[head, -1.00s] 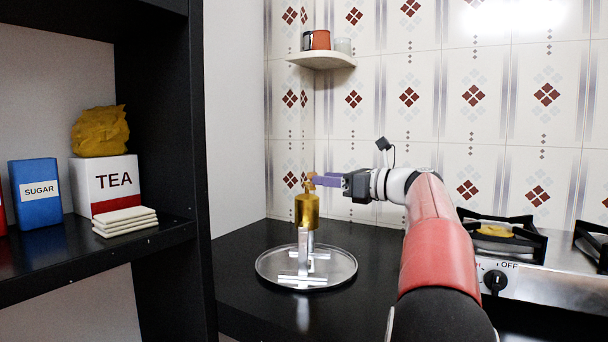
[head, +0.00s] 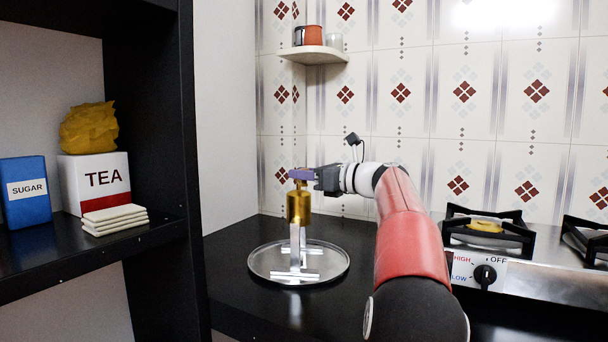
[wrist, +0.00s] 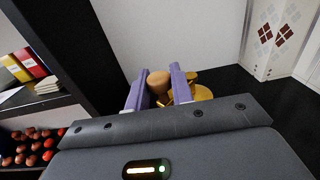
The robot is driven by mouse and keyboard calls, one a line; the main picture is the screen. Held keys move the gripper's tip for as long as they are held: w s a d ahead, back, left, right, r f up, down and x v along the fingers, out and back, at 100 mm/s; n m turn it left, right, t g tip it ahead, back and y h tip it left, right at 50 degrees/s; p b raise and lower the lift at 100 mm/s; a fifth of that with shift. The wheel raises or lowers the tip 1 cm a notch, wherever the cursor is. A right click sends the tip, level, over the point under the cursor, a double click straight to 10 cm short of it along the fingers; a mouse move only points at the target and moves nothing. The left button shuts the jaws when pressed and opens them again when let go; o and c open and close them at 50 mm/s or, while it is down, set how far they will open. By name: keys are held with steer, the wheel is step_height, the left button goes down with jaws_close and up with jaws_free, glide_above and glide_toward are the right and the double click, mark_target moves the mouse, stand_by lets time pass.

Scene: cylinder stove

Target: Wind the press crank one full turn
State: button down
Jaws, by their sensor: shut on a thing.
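The press is a brass cylinder (head: 299,205) on a silver stand (head: 295,245) with a round metal tray (head: 262,273) under it, on the black counter. My gripper (head: 297,174), with purple fingers, is at the top of the press, coming from the right. In the wrist view the fingers (wrist: 158,91) are on either side of a brown rounded knob (wrist: 159,82), which appears to be the crank's handle. Brass parts of the press (wrist: 198,93) show beside the right finger. The crank arm is mostly hidden by the fingers in the head view.
A black shelf at left holds a tea box (head: 98,184), a blue sugar box (head: 26,190) and a stack of pale tiles (head: 114,219). A stove (head: 500,262) stands at right. A corner shelf (head: 313,55) hangs above the press.

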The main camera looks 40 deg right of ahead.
steer(key=shift+a+h, duration=0.1)
steer(key=shift+h, duration=0.2)
steer(key=w+a+m+g+h, duration=0.1)
steer(key=w+m+g+h, duration=0.2)
steer(key=m+h, duration=0.5)
steer(key=w+a+m+g+h, duration=0.1)
steer(key=w+m+g+h, duration=0.2)
steer(key=h, duration=1.1)
steer(key=shift+w+a+m+g, duration=0.35)
steer(key=shift+m+g, duration=1.35)
steer(key=shift+m, duration=1.4)
steer(key=shift+d, duration=0.1)
steer(key=c, duration=1.3)
jaws_free()
steer(key=shift+o, duration=0.2)
